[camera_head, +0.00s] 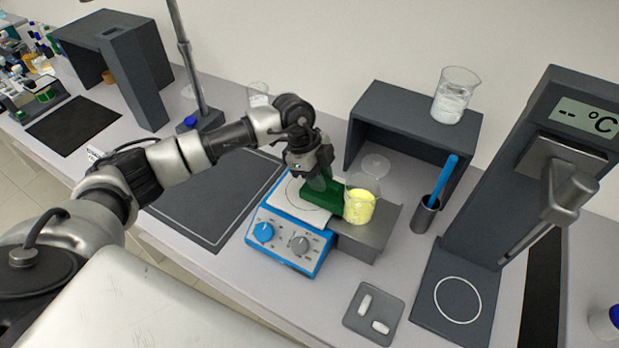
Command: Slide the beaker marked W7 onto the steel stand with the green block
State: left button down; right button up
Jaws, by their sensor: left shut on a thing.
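A glass beaker (360,206) with yellow contents stands upright at the left part of the steel stand (370,238), near the seam with the hotplate; I cannot read a mark on it. The stand sits right beside the blue and white hotplate (285,231). My left gripper (318,178) is shut on the green block (322,195), low over the hotplate's top. The block's right end is at the beaker's left side and seems to touch it. My right gripper is not in view.
A dark shelf (365,140) behind carries another beaker (455,96). A holder (426,214) with a blue rod stands right of the stand. A grey tray (374,314) with two white pieces lies in front. A temperature-display rig (560,150) stands at right.

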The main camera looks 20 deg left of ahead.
pick_arm(q)
jog(key=shift+s+d+p, duration=0.1)
jog(key=shift+d+p, duration=0.25)
jog(key=shift+d, duration=1.05)
jog(key=shift+a, duration=1.8)
notch_tip(320, 180, up, 6)
jog(key=p, duration=0.5)
jog(key=shift+p, duration=0.3)
notch_tip(320, 180, up, 2)
jog(key=shift+r+p, duration=0.2)
jog(key=shift+p, duration=0.2)
notch_tip(320, 180, up, 3)
jog(key=shift+f, duration=0.15)
